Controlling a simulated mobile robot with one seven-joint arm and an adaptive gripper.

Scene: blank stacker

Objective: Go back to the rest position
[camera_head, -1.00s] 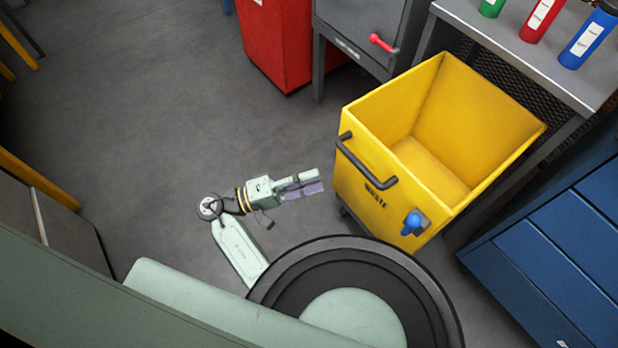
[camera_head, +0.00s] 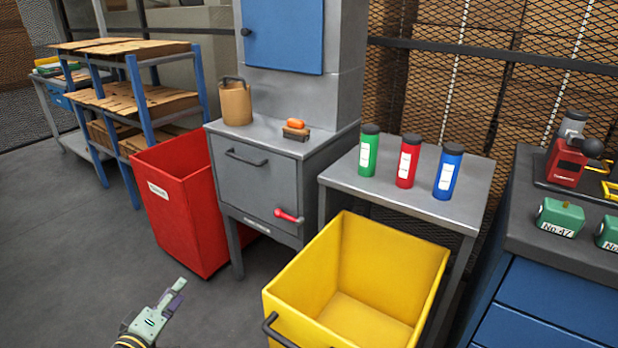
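My gripper (camera_head: 176,290) is at the bottom left of the head view, with its fingers pointing up and to the right. It is over the grey floor, left of the yellow bin (camera_head: 392,262) and in front of the red bin (camera_head: 188,215). Its pale green and purple finger parts lie close together in this view. I cannot tell whether they are open or shut. I see nothing held between them. The rest of my arm is cut off by the lower edge of the picture.
A grey cabinet (camera_head: 255,190) with a red handle stands behind the bins. Green (camera_head: 368,150), red (camera_head: 408,160) and blue (camera_head: 447,172) bottles stand on a metal table (camera_head: 400,197). Blue drawers (camera_head: 545,305) fill the right. The floor (camera_head: 70,260) at left is clear.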

